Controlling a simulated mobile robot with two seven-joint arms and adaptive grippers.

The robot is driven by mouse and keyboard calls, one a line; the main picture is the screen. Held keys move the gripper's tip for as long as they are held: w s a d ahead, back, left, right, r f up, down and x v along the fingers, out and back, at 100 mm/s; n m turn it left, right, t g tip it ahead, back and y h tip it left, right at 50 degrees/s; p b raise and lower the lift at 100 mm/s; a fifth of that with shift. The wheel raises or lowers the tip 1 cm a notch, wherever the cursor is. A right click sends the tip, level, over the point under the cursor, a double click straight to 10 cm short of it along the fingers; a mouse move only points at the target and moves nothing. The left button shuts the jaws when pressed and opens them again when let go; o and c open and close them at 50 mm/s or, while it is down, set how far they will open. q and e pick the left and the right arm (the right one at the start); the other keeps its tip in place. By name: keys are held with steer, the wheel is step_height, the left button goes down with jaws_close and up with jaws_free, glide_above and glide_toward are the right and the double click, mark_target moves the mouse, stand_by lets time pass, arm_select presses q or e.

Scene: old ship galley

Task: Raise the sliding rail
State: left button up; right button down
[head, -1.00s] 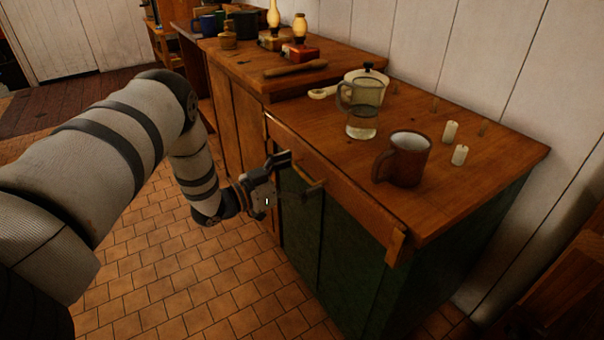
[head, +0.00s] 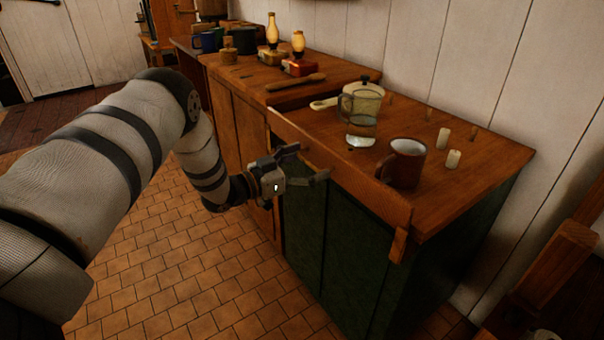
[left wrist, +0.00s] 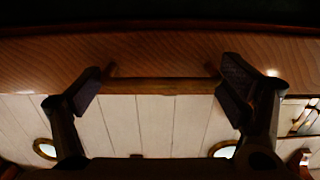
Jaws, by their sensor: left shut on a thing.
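The sliding rail (head: 365,188) is a long wooden board along the front edge of the counter. It stands up above the counter's edge, and its near end is over a small wooden corner block (head: 398,245). My left gripper (head: 303,163) is at the rail's front, shut on its handle. In the left wrist view the handle is a wooden bar (left wrist: 160,86) with two short posts, between my dark fingers (left wrist: 160,90). In the head view the gripper largely hides the handle. My right gripper is not in view.
Behind the rail, a brown mug (head: 404,164) stands close to it. A glass jug (head: 360,112), a lidded pot (head: 370,96) and two candles (head: 453,160) are on the counter. Green cabinet doors (head: 350,265) are below. The tiled floor (head: 170,260) at left is clear.

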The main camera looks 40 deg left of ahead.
arm_select(q)
steer(key=shift+w+a+r, duration=0.15)
steer(key=shift+r, duration=0.35)
steer(key=o, duration=1.5)
steer(key=shift+r, duration=0.15)
steer(key=shift+c, duration=0.2)
steer(key=shift+s+a, duration=0.2)
steer(key=shift+s, duration=0.1)
steer(key=f+v, duration=0.1)
steer(key=v, duration=1)
steer(key=shift+s, duration=0.3)
steer(key=shift+d+f, duration=0.15)
